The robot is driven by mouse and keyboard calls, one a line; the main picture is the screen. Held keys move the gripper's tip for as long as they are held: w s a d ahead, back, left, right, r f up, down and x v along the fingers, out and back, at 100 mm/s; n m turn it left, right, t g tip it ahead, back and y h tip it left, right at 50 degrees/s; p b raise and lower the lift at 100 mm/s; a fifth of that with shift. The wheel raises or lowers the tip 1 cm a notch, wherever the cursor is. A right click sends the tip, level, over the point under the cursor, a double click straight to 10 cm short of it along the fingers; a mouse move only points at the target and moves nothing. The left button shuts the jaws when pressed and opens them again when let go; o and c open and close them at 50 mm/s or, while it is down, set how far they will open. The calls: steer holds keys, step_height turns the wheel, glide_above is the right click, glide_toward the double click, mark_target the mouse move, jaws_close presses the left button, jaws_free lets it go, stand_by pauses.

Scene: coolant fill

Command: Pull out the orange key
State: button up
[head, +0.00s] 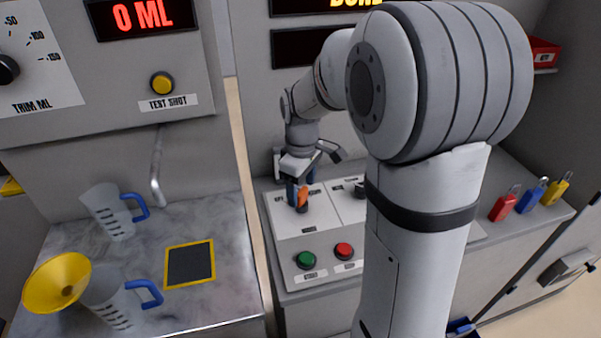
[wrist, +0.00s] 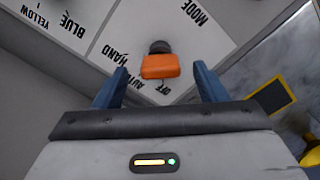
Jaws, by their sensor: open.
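The orange key (wrist: 160,66) sits in its dark round key switch (wrist: 159,47) on the panel marked MODE, with HAND, AUTO and OFF lettering around it. In the head view the orange key (head: 303,196) shows at my gripper's fingers. My gripper (wrist: 160,82) is open, with one blue finger on each side of the key. Gaps show between the key and both fingers in the wrist view. In the head view my gripper (head: 299,190) is over the upper left of the console, and part of the switch is hidden.
A green button (head: 307,260) and a red button (head: 344,250) are at the console's front. Red (head: 504,204), blue (head: 531,196) and yellow (head: 556,190) padlocks stand at right. Jugs (head: 108,212) and a yellow funnel (head: 57,281) are on the left counter. My arm hides much of the console.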

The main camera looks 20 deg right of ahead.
mark_target(302, 190)
steer(key=shift+f, duration=1.8)
steer(key=shift+c, duration=0.5)
steer(key=c, duration=0.9)
steer(key=o, duration=0.3)
steer(key=shift+c, duration=1.3)
steer(key=shift+r, duration=0.1)
steer(key=shift+r+p, duration=0.3)
steer(key=shift+r, duration=0.05)
steer(key=shift+r+p, duration=1.75)
steer(key=shift+r, duration=0.65)
